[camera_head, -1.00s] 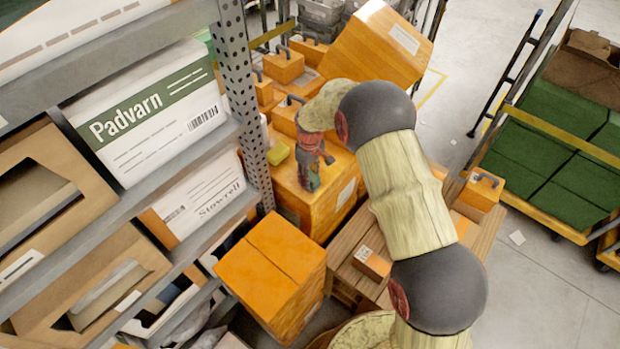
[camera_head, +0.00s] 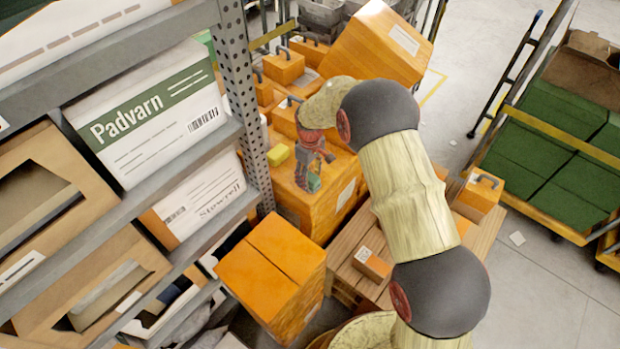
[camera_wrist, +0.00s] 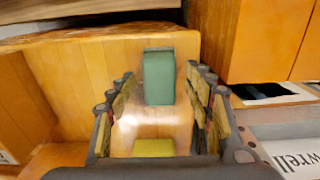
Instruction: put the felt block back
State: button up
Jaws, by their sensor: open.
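A teal block (camera_wrist: 158,77) rests on an orange-brown wooden box top (camera_wrist: 105,60) in the wrist view. In the head view it shows (camera_head: 314,182) just below my gripper (camera_head: 313,165). A yellow block (camera_wrist: 153,147) is on the same top, nearer the wrist camera; in the head view it is left of my gripper (camera_head: 278,155). I cannot tell by texture which block is felt. My gripper (camera_wrist: 160,85) is open and points down. The teal block is in line with the gap between its fingers, apparently not touching either one.
Orange crates (camera_head: 275,270) and a larger tilted orange box (camera_head: 378,45) crowd around. A cart with green boxes (camera_head: 555,140) is at right. Open floor lies between.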

notch_tip(320, 180, up, 11)
jog(key=p, duration=0.2)
notch_tip(320, 180, up, 11)
jog(key=m+t, duration=0.1)
jog(key=m, duration=0.1)
send_over(310, 176)
jog(key=s+d, duration=0.4)
jog(key=s, duration=0.1)
jog(key=s+d+r+m+t, duration=0.25)
jog(key=s+d+r, duration=0.25)
jog(key=s+r, duration=0.6)
jog(key=s+d+r+m+t, duration=0.1)
jog(key=s+d+m, duration=0.1)
jog(key=s, duration=0.7)
jog(key=s+d+r+m+t, duration=0.1)
jog(key=s+d+r+m, duration=0.1)
jog(key=s, duration=0.8)
jog(key=shift+s, duration=0.15)
jog(key=shift+d+r+m, duration=0.1)
jog(key=shift+m, duration=0.15)
jog(key=shift+f+b, duration=0.5)
jog(key=shift+b, duration=0.15)
